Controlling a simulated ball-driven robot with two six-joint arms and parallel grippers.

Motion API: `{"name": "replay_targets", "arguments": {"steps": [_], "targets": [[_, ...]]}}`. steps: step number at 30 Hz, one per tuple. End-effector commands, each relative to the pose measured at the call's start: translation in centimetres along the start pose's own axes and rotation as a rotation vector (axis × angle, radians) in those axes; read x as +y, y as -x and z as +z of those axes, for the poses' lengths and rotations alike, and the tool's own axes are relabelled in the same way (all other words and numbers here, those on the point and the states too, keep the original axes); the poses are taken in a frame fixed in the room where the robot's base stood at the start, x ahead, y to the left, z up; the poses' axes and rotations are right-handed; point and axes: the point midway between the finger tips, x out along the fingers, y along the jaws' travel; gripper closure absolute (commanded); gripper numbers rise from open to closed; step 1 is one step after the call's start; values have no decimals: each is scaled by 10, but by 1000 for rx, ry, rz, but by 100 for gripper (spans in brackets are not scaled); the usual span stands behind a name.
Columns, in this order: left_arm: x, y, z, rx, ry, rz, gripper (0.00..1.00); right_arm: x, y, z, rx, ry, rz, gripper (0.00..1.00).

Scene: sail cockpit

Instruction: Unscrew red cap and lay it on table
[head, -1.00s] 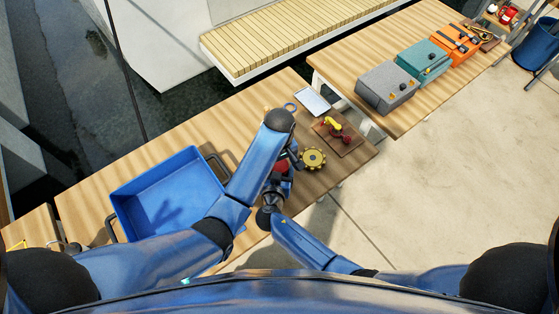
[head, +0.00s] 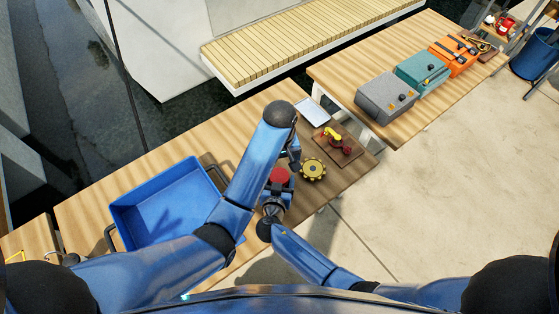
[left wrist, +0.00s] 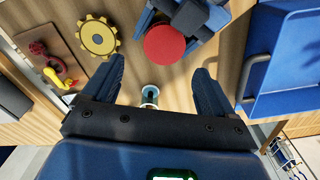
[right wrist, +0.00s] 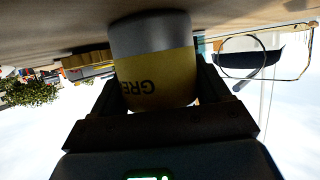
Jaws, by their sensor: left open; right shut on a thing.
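The round red cap (head: 279,176) is on top of a can that my right gripper (head: 274,196) holds beside the table's right edge. In the right wrist view the can (right wrist: 155,75) is grey and yellow with partly visible "GRE" lettering, between the shut fingers. My left gripper (head: 294,157) is just above and right of the cap in the head view. In the left wrist view its open fingers (left wrist: 158,72) are empty, and the red cap (left wrist: 164,43) lies beyond the tips, apart from them. I cannot tell how far the cap is screwed down.
A yellow toothed wheel (head: 313,169) lies right of the cap. Behind it are a brown board (head: 350,152) with red and yellow parts and a white tablet (head: 312,112). A blue tray (head: 140,210) stands left.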

Motion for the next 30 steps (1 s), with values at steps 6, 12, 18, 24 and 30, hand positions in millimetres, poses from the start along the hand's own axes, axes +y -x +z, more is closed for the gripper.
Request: {"name": "replay_targets", "arguments": {"steps": [6,12,18,24,30], "targets": [[-1,11,2,-8,-246,-4,14,-1,0,-2,2,-1,-1,100],[-3,10,4,-19,-372,-10,14,-1,0,-2,3,-1,-1,100],[-4,-7,5,-23,-392,-12,14,-1,0,-2,3,-1,-1,100],[-4,-34,6,-22,-390,-12,14,-1,0,-2,3,-1,-1,100],[-4,-56,6,-21,-390,-11,14,-1,0,-2,3,-1,-1,100]]}}
